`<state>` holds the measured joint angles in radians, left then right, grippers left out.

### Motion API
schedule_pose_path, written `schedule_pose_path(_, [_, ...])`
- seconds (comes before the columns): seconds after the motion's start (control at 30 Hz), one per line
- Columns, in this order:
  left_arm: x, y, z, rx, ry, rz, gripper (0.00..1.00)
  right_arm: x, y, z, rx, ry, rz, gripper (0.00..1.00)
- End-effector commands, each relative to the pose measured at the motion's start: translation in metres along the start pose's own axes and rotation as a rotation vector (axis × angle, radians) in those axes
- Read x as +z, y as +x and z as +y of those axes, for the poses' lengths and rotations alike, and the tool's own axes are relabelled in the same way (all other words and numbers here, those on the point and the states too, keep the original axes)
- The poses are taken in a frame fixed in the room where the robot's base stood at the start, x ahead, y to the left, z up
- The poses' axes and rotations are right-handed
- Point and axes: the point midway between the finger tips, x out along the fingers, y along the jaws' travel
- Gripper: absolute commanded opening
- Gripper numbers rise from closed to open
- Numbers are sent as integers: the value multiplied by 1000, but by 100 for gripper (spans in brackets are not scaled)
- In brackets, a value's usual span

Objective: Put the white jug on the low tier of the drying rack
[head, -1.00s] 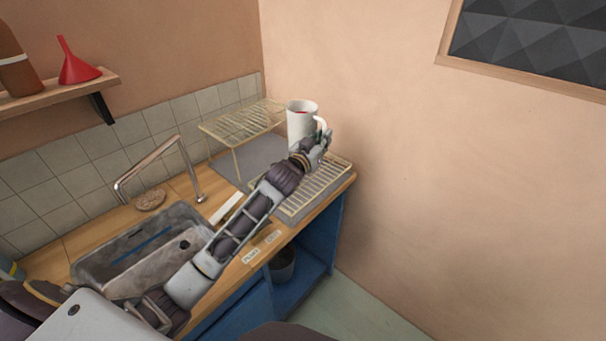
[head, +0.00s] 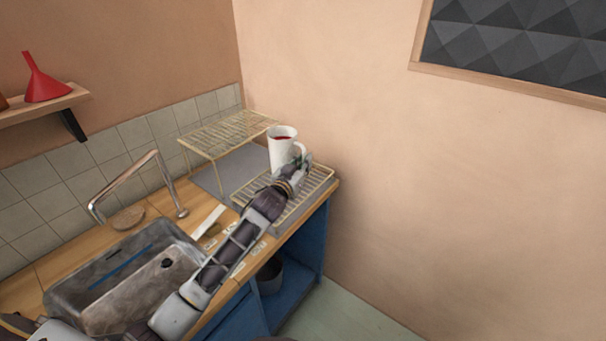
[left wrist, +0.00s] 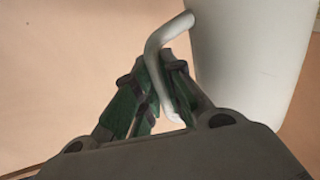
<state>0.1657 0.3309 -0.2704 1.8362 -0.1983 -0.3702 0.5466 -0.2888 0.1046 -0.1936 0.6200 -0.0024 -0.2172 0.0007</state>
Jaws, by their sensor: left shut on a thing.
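The white jug (head: 281,149) is upright, with something red showing inside its mouth. My left gripper (head: 301,163) is shut on its handle, at the right side of the jug. The left wrist view shows the white handle (left wrist: 165,62) between the green-padded fingers (left wrist: 150,95) and the jug's wall (left wrist: 250,55) beside them. The drying rack has a raised high tier (head: 222,133) at the back left and a low tier (head: 318,183) at the front right. The jug appears over the back part of the low tier; whether its base touches the wires is hard to tell. My right gripper is not visible.
The high tier's edge is close to the left of the jug. A grey sink (head: 120,275) and a metal tap (head: 125,185) are to the left. A pale flat bar (head: 208,221) lies on the wooden counter. The wall is close on the right.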

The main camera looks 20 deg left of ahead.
Motion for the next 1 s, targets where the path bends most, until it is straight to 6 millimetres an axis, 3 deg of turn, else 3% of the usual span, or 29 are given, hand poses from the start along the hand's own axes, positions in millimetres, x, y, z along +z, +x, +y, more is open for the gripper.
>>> schedule_pose_path(0.47, [7, 0, 0, -1, 1, 1, 0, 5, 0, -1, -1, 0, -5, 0])
schedule_pose_path(0.8, [38, 0, 0, -1, -1, 0, 0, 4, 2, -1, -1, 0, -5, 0])
schedule_pose_path(1.0, [42, 0, 0, 0, 2, 2, 0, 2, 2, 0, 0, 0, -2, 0])
